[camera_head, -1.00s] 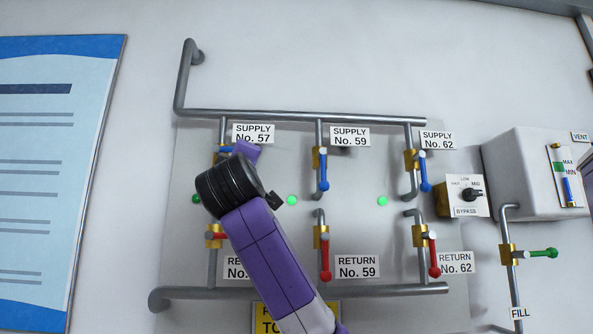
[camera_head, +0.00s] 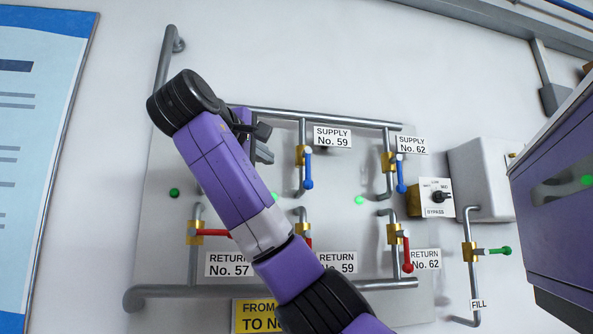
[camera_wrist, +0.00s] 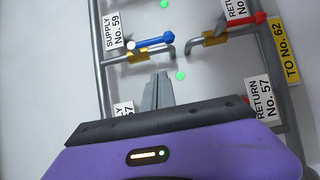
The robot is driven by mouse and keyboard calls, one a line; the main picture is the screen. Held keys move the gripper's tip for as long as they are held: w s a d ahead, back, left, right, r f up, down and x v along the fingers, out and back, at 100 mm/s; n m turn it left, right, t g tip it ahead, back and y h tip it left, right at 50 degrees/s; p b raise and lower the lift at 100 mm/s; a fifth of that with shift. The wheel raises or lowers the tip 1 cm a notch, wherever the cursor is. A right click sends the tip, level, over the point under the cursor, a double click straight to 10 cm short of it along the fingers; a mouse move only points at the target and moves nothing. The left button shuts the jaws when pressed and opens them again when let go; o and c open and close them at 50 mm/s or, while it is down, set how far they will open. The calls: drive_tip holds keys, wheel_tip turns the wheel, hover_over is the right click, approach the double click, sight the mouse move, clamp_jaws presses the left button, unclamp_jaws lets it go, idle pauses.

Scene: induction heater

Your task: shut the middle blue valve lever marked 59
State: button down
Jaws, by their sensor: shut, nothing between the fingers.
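The blue lever of the valve labelled SUPPLY No. 59 (camera_head: 308,172) hangs down alongside its vertical pipe, in the middle of the upper row. It also shows in the wrist view (camera_wrist: 155,41), lying along the pipe from its brass valve body. My gripper (camera_head: 265,152) is left of this lever, with its grey fingers shut and empty. In the wrist view my shut fingers (camera_wrist: 158,85) point toward the valve, and a gap shows between their tips and the lever. My arm hides the No. 57 supply valve and much of the red return No. 59 lever in the head view.
The blue lever No. 62 (camera_head: 401,176) hangs down to the right. The red lever No. 57 (camera_head: 214,233) lies sideways; the red lever No. 62 (camera_head: 408,255) hangs down. A bypass switch box (camera_head: 436,197) and a large purple body (camera_head: 560,215) stand at the right.

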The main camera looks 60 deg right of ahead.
drive_tip(key=p, duration=0.4)
approach(307, 169)
drive_tip(key=w+d, duration=0.3)
drive_tip(key=w, duration=0.2)
drive_tip(key=shift+s+d+f+p, duration=0.25)
drive_tip(key=shift+s+d, duration=0.45)
drive_tip(key=shift+d, duration=0.2)
drive_tip(key=shift+s+d+f+p, duration=0.25)
drive_tip(key=shift+s+d, duration=0.45)
drive_tip(key=shift+d, duration=0.2)
drive_tip(key=shift+s+d+f+n+h+b, duration=0.1)
drive_tip(key=shift+s+n+h+b, duration=0.05)
drive_tip(key=shift+n+h+b, duration=0.5)
